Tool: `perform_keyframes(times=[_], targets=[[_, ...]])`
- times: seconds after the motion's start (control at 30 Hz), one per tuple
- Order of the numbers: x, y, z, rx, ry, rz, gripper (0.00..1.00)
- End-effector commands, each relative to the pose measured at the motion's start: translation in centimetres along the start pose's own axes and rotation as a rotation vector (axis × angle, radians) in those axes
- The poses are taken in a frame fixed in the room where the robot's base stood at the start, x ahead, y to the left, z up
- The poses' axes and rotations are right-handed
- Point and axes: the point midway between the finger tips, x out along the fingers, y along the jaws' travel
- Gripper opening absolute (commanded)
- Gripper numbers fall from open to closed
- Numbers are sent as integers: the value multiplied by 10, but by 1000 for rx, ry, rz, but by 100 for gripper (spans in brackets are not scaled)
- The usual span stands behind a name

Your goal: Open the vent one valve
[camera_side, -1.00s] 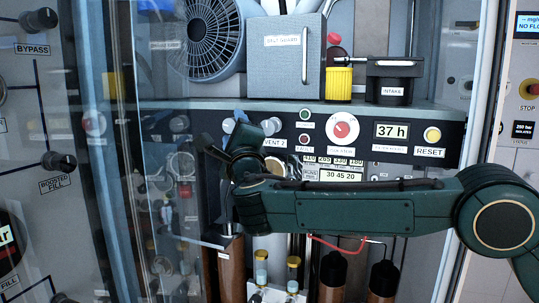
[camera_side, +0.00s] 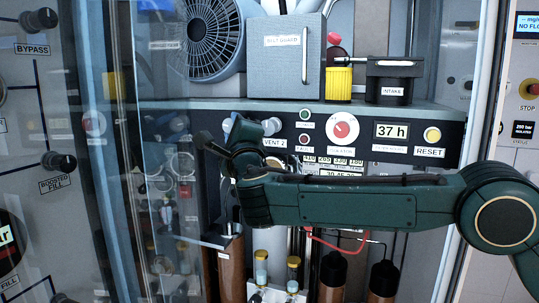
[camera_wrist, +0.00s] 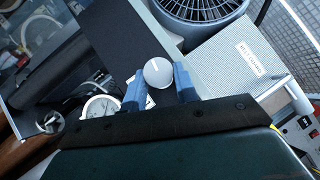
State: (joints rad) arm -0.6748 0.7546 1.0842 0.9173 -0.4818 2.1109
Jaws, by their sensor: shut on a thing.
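In the wrist view, my gripper (camera_wrist: 160,82) has its two blue fingers on either side of a round silver knob (camera_wrist: 158,71) and is shut on it. The knob's pale face shows between the fingertips. In the side view, my gripper (camera_side: 241,121) is at the dark valve panel, left of the VENT 2 label (camera_side: 274,143), with my wrist in front of it. A grey knob (camera_side: 272,126) sits just above that label. The vent one label is not readable, and the held knob's turn position cannot be told.
Above the panel is a shelf with a fan (camera_side: 213,38), a grey belt guard box (camera_side: 285,55), a yellow container (camera_side: 338,83) and a black intake box (camera_side: 393,80). A red dial (camera_side: 341,129) and RESET button (camera_side: 432,134) lie right. A clear door (camera_side: 100,150) stands left.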

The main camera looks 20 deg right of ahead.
Motion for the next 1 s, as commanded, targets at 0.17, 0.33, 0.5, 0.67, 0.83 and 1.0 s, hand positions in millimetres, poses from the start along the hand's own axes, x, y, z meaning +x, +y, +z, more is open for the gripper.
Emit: perform_keyframes(times=[0.17,0.33,0.5,0.67,0.83,1.0], targets=[[0,-1,-1,-55,-3,45,7],[0,0,-1,-68,-4,56,7],[0,0,-1,-68,-4,56,32],[0,0,-1,-68,-4,55,51],[0,-1,0,-67,-4,54,51],[-1,-1,0,-66,-4,54,51]])
